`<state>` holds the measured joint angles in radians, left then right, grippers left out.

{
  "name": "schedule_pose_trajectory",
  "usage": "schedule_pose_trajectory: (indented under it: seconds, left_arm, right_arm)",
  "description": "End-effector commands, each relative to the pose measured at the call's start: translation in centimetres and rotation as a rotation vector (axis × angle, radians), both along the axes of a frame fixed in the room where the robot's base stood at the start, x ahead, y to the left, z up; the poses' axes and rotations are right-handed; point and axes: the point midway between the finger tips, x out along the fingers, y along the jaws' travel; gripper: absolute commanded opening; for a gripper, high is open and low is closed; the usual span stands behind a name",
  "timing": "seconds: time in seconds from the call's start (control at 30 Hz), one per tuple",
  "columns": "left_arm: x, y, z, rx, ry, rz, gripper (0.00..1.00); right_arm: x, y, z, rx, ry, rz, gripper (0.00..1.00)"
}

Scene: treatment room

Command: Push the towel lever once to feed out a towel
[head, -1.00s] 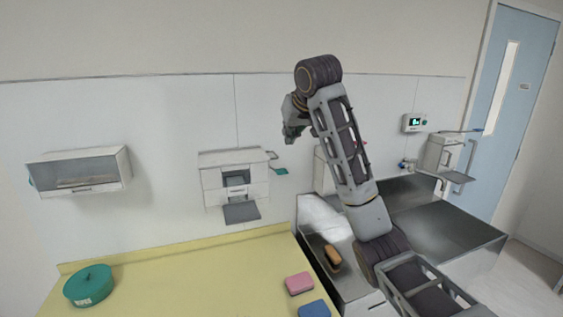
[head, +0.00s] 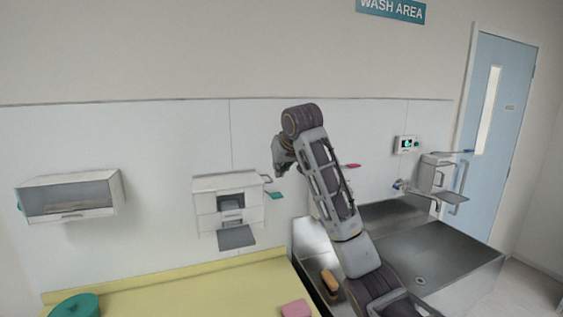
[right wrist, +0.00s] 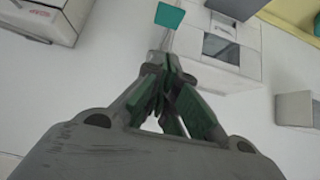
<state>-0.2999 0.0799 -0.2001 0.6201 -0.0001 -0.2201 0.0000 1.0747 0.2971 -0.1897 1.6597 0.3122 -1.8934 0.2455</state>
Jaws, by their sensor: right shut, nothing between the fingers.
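A white wall dispenser (head: 228,207) with a dark window and a grey tray below hangs in the middle of the head view. A thin lever on its right side ends in a teal paddle (head: 275,195). My right gripper (head: 279,173) is just above the paddle in that view, mostly hidden by its own wrist. In the right wrist view the green-padded fingers (right wrist: 166,62) are together and empty. The teal paddle (right wrist: 170,16) lies beyond their tips, apparently apart from them. The dispenser (right wrist: 247,64) is to the right there. My left gripper is not in view.
A glass-fronted wall box (head: 68,197) hangs at left. Another dispenser with a blue-tipped lever (head: 437,175) hangs near the door. A red paddle (head: 352,166) shows behind my arm. A steel sink (head: 440,250) and yellow counter (head: 190,285) lie below.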

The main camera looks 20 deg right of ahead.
Motion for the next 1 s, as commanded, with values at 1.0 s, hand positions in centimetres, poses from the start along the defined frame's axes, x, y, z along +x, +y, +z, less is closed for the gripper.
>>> schedule_pose_trajectory:
  seconds: [1.0]
  left_arm:
    - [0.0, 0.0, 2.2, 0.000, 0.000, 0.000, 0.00]
  right_arm:
    - [3.1, -0.2, -7.0, -0.001, 0.000, -0.001, 0.00]
